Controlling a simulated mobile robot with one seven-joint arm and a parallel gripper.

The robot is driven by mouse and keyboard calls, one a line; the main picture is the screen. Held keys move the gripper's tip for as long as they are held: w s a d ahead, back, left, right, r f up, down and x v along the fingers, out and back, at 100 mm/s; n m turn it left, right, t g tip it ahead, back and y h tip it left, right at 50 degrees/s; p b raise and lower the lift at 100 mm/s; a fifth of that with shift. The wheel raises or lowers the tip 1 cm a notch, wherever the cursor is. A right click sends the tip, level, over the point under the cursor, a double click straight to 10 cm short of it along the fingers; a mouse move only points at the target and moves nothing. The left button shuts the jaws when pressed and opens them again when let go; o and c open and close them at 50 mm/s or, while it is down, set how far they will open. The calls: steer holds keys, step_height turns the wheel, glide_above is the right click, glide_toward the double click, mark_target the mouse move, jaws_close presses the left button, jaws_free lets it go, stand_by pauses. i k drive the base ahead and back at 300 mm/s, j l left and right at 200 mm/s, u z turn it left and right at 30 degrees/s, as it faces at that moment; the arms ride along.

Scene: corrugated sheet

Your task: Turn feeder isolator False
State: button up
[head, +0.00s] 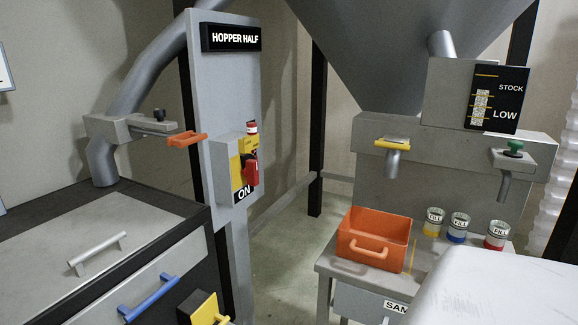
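The feeder isolator appears to be the grey box (224,172) on the side of the grey upright panel (225,90), left of the middle in the head view. It has a yellow face and a red handle (251,173). A label (244,193) reading "ON" is below the handle. The handle's exact angle is hard to tell at this size. My gripper is not in view, and nothing touches the handle.
An orange handle (186,139) sticks out left of the isolator. A grey drawer cabinet (100,225) fills the lower left. An orange bin (352,240) and several labelled cups stand on the bench at right. A white rounded surface, probably mine, covers the lower right. Bare floor shows between cabinet and bench.

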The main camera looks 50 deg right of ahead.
mark_target(249, 164)
steer(key=z, duration=1.25)
steer(key=i+l+z, duration=0.1)
steer(key=i+l, duration=0.75)
steer(key=l, duration=0.05)
